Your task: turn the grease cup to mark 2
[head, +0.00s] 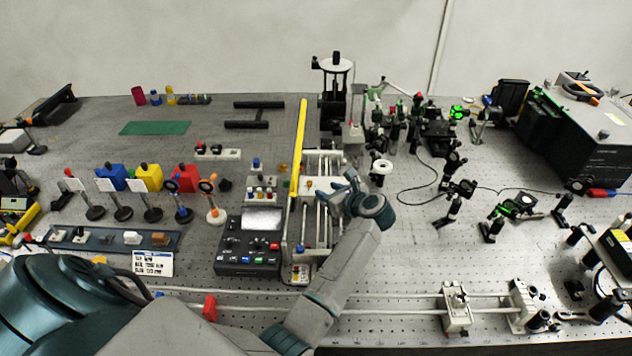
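My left gripper (345,187) reaches in over the middle of the bench, with my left arm coming up from the lower left. Its fingers are small and dark here, and I cannot tell whether they are open or shut. It is over the right side of a railed slide unit (312,225) with a pale carriage across it. I cannot make out the grease cup or its marks for certain; the wrist and fingers hide part of the slide unit. A white round-topped piece (381,167) stands just to the right of the gripper. My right gripper is not in view.
A yellow bar (299,140) runs along the slide unit's left side. A dark control box (250,240) stands left of it. Several filter stands are further left. Optics mounts (460,187) crowd the right side. A railed carriage (456,306) is at the front right.

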